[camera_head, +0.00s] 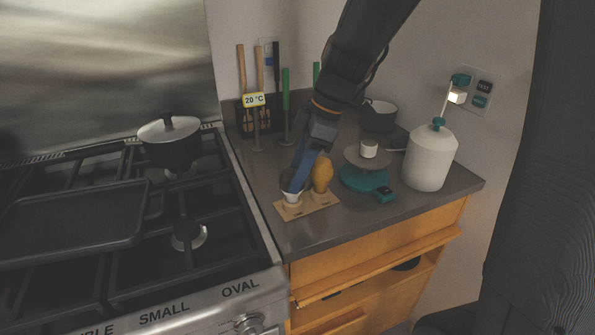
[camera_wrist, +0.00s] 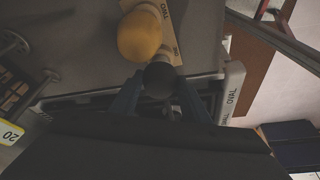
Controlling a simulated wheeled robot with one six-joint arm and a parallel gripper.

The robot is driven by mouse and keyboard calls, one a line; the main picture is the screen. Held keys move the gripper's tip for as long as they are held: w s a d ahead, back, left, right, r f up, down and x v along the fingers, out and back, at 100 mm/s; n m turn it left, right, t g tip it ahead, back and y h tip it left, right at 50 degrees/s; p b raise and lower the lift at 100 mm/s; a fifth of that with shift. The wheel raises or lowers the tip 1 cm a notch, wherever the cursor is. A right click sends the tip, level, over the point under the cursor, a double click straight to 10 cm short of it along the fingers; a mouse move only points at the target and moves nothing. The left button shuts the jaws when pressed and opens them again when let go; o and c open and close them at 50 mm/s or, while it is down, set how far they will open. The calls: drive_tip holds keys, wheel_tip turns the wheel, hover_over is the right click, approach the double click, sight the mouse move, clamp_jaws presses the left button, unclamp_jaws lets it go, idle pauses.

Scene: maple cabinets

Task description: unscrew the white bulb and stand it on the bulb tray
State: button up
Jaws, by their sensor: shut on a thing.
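My gripper (camera_head: 292,190) points down over the left end of a tan board (camera_head: 308,208) on the counter. Its fingers are shut on a round bulb (camera_wrist: 159,79), which looks dark in the wrist view; its true colour is hard to tell. In the head view the fingers mostly hide this bulb, and a white collar (camera_head: 291,201) shows just below them. A yellow bulb (camera_head: 322,173) stands upright beside my gripper at the board's right end, and also shows in the wrist view (camera_wrist: 139,36). I cannot tell whether the held bulb still touches its collar.
A teal scale (camera_head: 365,180) carrying a small white cup (camera_head: 369,148) stands right of the board. A white jug (camera_head: 430,157) and a dark pot (camera_head: 379,115) are beyond it. Upright utensils (camera_head: 286,100) stand behind. The stove (camera_head: 150,240) lies left. A drawer (camera_head: 385,265) below is partly open.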

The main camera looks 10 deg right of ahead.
drive_tip(key=shift+f, duration=0.1)
idle(0.3)
drive_tip(key=o, duration=1.1)
drive_tip(key=b+v, duration=0.1)
drive_tip(key=v, duration=0.7)
drive_tip(key=shift+s+f, duration=0.1)
